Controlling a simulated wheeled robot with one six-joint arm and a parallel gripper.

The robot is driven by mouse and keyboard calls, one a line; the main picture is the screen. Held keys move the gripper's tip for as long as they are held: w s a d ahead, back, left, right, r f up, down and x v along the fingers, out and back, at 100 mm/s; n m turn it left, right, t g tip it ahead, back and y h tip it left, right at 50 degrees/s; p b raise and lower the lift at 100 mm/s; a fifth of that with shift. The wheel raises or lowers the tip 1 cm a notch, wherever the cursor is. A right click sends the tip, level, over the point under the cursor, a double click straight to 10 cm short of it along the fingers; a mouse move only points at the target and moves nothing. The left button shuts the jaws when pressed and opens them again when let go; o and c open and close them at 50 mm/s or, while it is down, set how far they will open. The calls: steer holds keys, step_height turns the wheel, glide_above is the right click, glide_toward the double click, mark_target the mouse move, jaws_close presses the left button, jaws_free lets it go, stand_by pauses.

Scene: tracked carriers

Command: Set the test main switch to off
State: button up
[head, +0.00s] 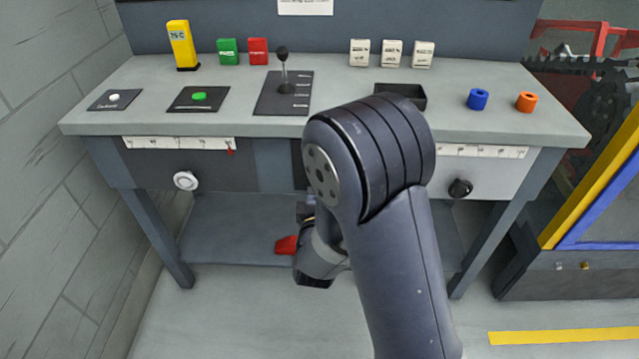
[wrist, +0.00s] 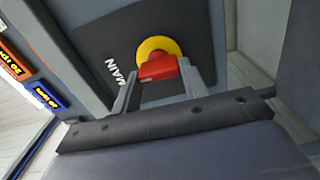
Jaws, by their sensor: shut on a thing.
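The main switch is a red handle (wrist: 157,68) on a yellow round plate (wrist: 165,45), set in a dark panel lettered MAIN. My gripper (wrist: 160,82) has one finger on each side of the red handle and is shut on it in the wrist view. The handle lies across the picture, slightly tilted. No on or off marks can be read. In the head view my arm covers the switch and the fingertips.
A grey bench (head: 330,125) carries a lever (head: 284,75), a black tray (head: 402,93) and coloured blocks. A white dial (head: 186,181) and black knob (head: 460,188) are on its front. A red object (head: 287,245) shows below. Orange and blue labels (wrist: 45,95) stand left in the wrist view.

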stand_by(0.3)
steer(key=o, duration=1)
steer(key=s+p, duration=0.1)
steer(key=s, duration=1)
steer(key=shift+a, duration=0.15)
steer(key=shift+w, duration=0.15)
steer(key=w+b, duration=0.1)
steer(key=w, duration=0.9)
steer(key=shift+w, duration=0.35)
